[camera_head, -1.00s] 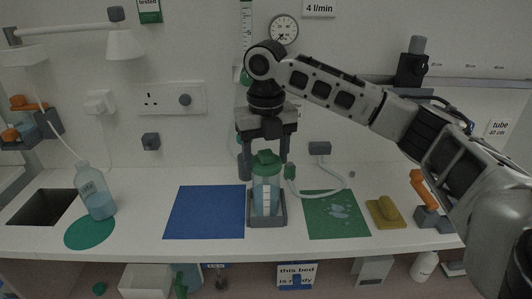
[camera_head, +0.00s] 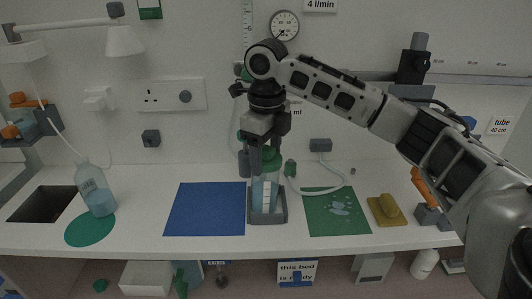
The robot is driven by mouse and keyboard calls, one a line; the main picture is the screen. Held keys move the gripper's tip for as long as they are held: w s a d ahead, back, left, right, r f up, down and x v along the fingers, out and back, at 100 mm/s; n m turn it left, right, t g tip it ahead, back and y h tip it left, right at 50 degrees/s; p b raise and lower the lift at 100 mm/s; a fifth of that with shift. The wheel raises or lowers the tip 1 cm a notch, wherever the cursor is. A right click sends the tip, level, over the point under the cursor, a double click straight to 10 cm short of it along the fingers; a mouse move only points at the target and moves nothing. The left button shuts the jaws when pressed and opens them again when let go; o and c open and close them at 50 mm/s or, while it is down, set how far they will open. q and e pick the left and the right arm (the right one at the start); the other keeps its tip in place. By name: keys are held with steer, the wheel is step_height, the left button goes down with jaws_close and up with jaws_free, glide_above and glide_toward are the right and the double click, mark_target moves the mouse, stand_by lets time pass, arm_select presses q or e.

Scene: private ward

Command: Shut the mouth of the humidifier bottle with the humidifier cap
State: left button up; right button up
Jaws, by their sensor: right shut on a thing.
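The humidifier bottle (camera_head: 266,197) is clear with bluish water and a white scale, and stands upright in a grey holder (camera_head: 268,218) between the blue mat and the green mat. The green humidifier cap (camera_head: 268,160) is at the bottle's mouth. My right gripper (camera_head: 264,157) comes down from above and is shut on the cap. Its fingers hide part of the cap, so I cannot tell how tightly it sits on the mouth. My left gripper is not in view.
A blue mat (camera_head: 205,210) lies left of the holder, and a wet green mat (camera_head: 336,213) lies right. A yellow sponge (camera_head: 386,210) is further right. A second bottle (camera_head: 96,190) stands by a green disc (camera_head: 90,230) near the sink opening (camera_head: 45,205).

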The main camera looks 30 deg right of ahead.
steer(key=c, duration=0.5)
steer(key=shift+f, duration=0.1)
stand_by(0.4)
steer(key=m, duration=0.3)
steer(key=shift+f+m, duration=0.1)
steer(key=shift+m, duration=0.9)
steer(key=shift+m, duration=2.3)
